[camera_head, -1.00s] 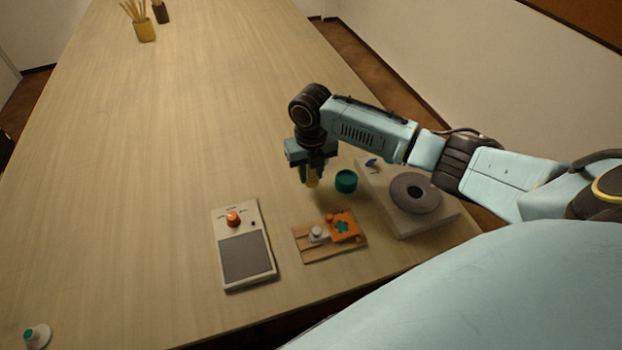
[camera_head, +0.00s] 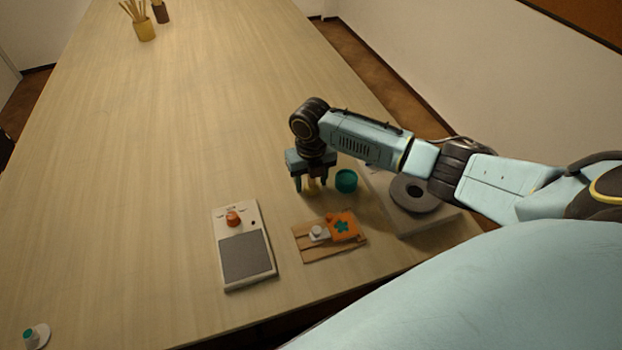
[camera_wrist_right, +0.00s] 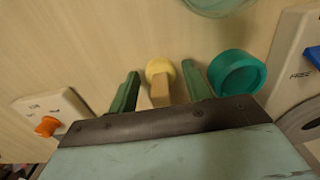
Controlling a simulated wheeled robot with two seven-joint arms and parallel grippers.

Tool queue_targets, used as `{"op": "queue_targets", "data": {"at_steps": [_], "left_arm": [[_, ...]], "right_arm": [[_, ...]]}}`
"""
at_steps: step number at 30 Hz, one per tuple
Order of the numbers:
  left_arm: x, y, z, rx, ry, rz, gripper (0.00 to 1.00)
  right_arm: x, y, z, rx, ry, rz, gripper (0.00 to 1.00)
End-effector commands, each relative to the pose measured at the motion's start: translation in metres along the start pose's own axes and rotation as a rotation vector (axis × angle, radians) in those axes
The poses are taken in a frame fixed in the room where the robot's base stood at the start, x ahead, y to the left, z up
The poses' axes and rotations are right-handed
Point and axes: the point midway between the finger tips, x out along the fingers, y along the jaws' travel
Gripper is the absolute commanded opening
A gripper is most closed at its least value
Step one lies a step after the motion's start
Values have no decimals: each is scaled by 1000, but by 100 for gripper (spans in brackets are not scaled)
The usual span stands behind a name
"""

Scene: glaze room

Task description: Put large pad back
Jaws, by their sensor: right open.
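A round yellow pad with a wooden handle (camera_wrist_right: 160,92) is in the right wrist view. It shows partly under the gripper in the head view (camera_head: 312,186). I cannot tell for sure that it is the large pad. My right gripper (camera_head: 311,184) is open. Its two green fingers (camera_wrist_right: 160,90) stand on either side of the handle, with a gap on each side. A wooden board (camera_head: 318,256) in front holds a white-knobbed piece (camera_head: 318,233) and an orange plate with a teal flower (camera_head: 343,227). My left gripper is out of view.
A teal cup (camera_head: 346,181) stands close right of the gripper. A white device with a grey wheel (camera_head: 412,194) is farther right. A white box with an orange knob (camera_head: 246,258) lies left of the board. A brush pot (camera_head: 145,30) is far back. The table's left is mostly clear.

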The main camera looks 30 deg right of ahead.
Motion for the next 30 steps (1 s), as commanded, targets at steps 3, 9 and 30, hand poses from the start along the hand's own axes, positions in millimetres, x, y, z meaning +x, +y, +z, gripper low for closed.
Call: {"op": "queue_targets", "data": {"at_steps": [3,9,30], "left_arm": [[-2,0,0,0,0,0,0],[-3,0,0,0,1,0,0],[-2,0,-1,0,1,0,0]], "right_arm": [[-6,0,0,0,-1,0,49],[-38,0,1,-1,-4,0,49],[-123,0,0,1,1,0,49]]}}
